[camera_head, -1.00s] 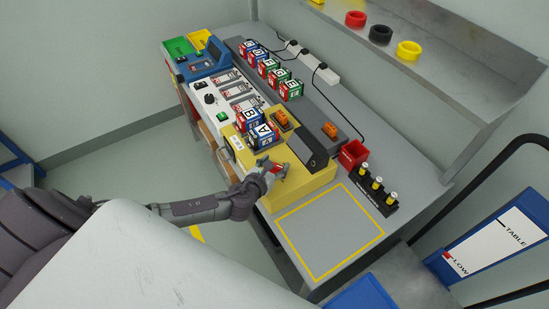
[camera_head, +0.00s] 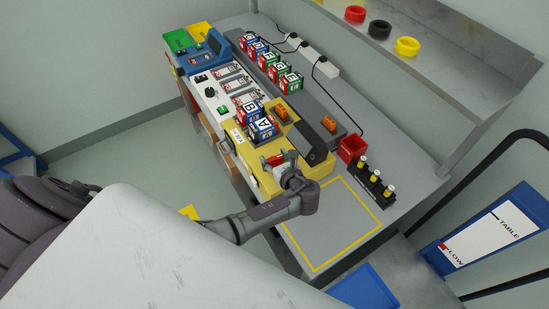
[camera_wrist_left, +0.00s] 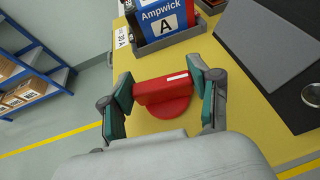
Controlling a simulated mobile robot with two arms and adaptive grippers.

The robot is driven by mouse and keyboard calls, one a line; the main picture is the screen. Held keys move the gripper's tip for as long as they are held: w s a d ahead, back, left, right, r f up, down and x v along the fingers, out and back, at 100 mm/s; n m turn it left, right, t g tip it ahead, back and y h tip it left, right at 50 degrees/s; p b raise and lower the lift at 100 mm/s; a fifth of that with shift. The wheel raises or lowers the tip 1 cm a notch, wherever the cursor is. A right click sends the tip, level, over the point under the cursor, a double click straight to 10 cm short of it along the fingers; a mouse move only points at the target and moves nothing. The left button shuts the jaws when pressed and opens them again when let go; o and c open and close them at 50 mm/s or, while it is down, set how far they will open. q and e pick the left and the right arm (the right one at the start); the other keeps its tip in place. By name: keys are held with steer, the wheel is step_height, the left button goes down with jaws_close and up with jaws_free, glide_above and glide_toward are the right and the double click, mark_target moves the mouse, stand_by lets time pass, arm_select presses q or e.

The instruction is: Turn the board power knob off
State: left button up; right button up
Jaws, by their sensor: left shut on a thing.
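The red power knob (camera_head: 274,160) is on the yellow board (camera_head: 240,150), near its front edge. In the left wrist view the knob (camera_wrist_left: 163,93) has a round red base and a bar-shaped grip with a white mark at the bar's right end. The bar lies roughly left to right there, tilted slightly. My left gripper (camera_head: 281,162) is shut on the knob. Its teal-padded fingers (camera_wrist_left: 163,90) are at the two ends of the bar. My right gripper is not in view.
Blue-and-white block A (camera_head: 263,127) sits in a grey holder beside the knob. A dark sloped panel (camera_head: 310,143) stands behind. A red bin (camera_head: 352,148) and a black rack (camera_head: 373,185) are to the right. The yellow-outlined table area (camera_head: 330,222) is empty.

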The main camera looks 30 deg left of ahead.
arm_select(q)
steer(key=shift+n+g+y, duration=0.5)
steer(key=shift+n, duration=0.1)
steer(key=shift+n+g, duration=0.3)
steer(key=o, duration=1.2)
steer(key=shift+c, duration=0.2)
steer(key=v, duration=1.2)
